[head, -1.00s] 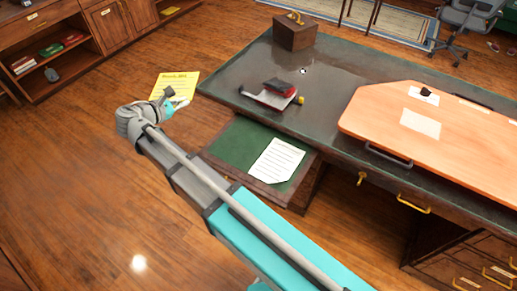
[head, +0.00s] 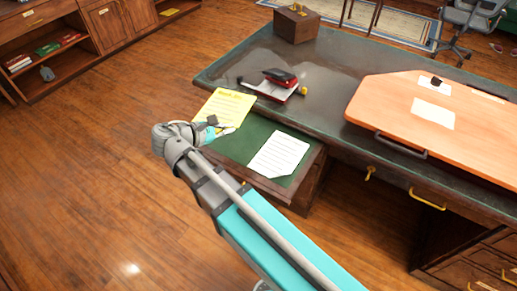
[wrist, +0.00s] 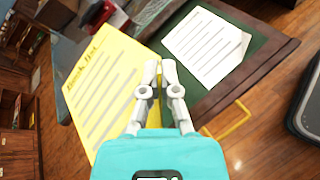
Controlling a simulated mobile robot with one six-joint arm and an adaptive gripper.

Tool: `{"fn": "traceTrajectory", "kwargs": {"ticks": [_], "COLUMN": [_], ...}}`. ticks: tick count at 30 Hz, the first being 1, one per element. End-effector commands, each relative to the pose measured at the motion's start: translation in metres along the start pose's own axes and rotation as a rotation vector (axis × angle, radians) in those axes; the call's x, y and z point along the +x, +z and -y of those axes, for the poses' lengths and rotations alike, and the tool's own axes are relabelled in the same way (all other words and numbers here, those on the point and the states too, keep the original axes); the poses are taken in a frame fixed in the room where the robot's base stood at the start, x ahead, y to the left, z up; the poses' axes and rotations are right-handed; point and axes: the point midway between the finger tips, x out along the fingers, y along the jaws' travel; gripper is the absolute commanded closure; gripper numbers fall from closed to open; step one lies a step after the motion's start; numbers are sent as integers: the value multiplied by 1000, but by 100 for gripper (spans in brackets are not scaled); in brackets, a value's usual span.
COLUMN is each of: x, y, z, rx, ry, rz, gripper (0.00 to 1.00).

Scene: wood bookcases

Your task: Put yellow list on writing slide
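The yellow list (head: 226,106) is a sheet with a heading and printed lines. My gripper (head: 222,130) is shut on its edge and holds it up beside the desk. In the wrist view the list (wrist: 102,85) spreads left from my fingertips (wrist: 160,68), which are close together. The writing slide (head: 235,146) is a pulled-out wooden board with a green top. In the head view the list overlaps its far left corner. In the wrist view the slide (wrist: 258,58) lies just right of my fingers. The height gap between list and slide is hard to tell.
A white printed sheet (head: 279,154) lies on the slide's right part. A red and black object (head: 279,76) sits on a pale sheet on the desk top (head: 335,75). A brass handle (wrist: 230,121) is near my fingers. Open floor lies left.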

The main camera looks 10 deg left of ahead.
Motion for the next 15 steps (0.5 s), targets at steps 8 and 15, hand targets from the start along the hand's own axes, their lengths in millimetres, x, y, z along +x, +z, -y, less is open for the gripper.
{"fn": "traceTrajectory", "kwargs": {"ticks": [8, 15], "x": [38, 48], "y": [1, 4], "z": [76, 99], "rx": [55, 77], "ry": [-115, -159], "rz": [68, 96], "gripper": [100, 100]}}
